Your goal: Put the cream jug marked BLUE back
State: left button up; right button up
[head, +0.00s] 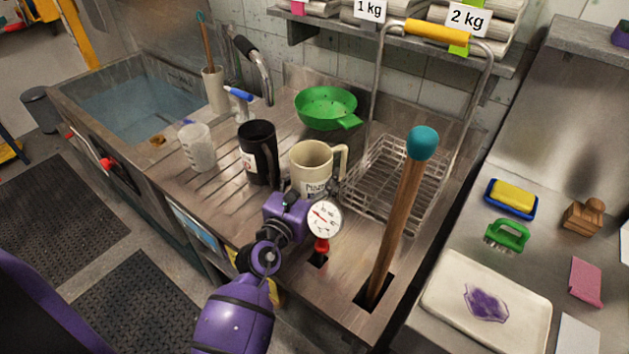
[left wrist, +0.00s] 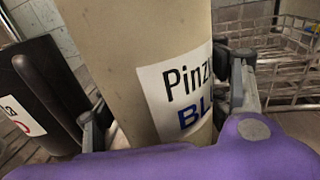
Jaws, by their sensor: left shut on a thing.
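The cream jug (head: 311,158) is upright over the metal drainboard, with its handle to the right. Its white label reads "Pinz…" and "BL…" in blue in the left wrist view (left wrist: 178,90); the rest is hidden. My left gripper (head: 308,194) is shut on the jug's lower body, with a finger on each side. The gripper hides the jug's base, so I cannot tell whether it touches the board. A black jug (head: 258,150) stands just left of it. My right gripper is not in view.
A clear measuring jug (head: 198,148), a green strainer (head: 327,106) and a wire basket (head: 392,180) surround the cream jug. A wooden stick with a teal knob (head: 398,220) rises from a slot at right. The water-filled sink (head: 140,100) is at left.

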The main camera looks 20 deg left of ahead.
pick_arm(q)
jog(key=shift+f, duration=0.55)
jog(key=shift+r, duration=0.2)
jog(key=shift+f, duration=0.3)
jog(key=o, duration=1.4)
jog(key=shift+o, duration=0.2)
jog(key=shift+s, duration=0.1)
